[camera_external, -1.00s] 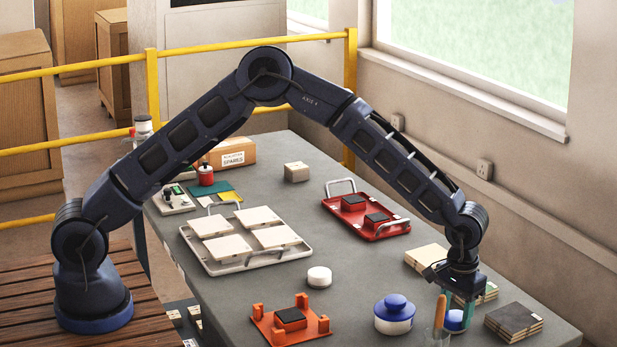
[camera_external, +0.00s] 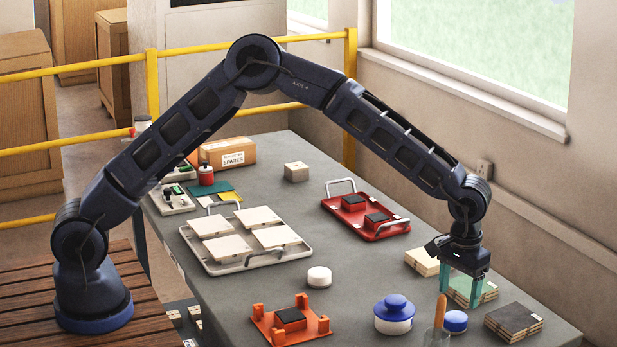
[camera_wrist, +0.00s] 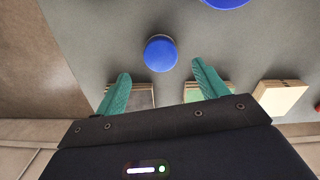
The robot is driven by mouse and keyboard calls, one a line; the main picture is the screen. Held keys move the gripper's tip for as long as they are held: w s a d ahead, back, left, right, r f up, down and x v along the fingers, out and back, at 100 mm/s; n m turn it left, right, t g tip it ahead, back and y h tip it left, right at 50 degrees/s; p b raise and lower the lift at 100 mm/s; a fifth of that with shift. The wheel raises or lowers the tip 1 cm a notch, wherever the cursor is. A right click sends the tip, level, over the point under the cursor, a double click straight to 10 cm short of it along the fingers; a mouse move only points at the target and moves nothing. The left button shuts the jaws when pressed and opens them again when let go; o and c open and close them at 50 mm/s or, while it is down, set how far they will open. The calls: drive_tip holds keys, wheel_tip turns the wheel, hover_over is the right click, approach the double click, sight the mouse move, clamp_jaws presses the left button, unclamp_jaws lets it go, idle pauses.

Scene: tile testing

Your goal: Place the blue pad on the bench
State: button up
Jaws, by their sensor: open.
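My gripper (camera_external: 462,292) has two teal fingers and is open and empty. It hangs above the pad and slightly to its right, clear of it. In the wrist view, my gripper (camera_wrist: 161,68) has its fingers spread wide, with nothing between them touching.
A green-topped stack (camera_external: 472,291) and pale tiles (camera_external: 421,262) lie behind.

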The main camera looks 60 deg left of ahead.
sight(454, 317)
drive_tip(key=s+a+r+m+t, duration=0.1)
drive_tip(key=s+a+r, duration=0.3)
drive_tip(key=a+r, duration=0.45)
drive_tip(key=s+a+r, duration=0.3)
drive_tip(key=a+r, duration=0.2)
drive_tip(key=r, duration=0.6)
drive_tip(key=s+a+r+t+y, duration=0.1)
drive_tip(key=s+a+r, duration=0.7)
drive_tip(key=s+a, duration=0.35)
drive_tip(key=s+a+t, duration=0.1)
drive_tip(key=s+a, duration=0.5)
drive_tip(key=s, duration=0.3)
drive_tip(key=s+a+f, duration=0.1)
drive_tip(key=s+a, duration=0.5)
drive_tip(key=s, duration=0.4)
drive_tip(key=s+a+f+m+t+h, duration=0.1)
drive_tip(key=s+a, duration=0.5)
drive_tip(key=s, duration=0.3)
drive_tip(key=shift+s+t, duration=0.25)
drive_tip(key=shift+t, duration=0.05)
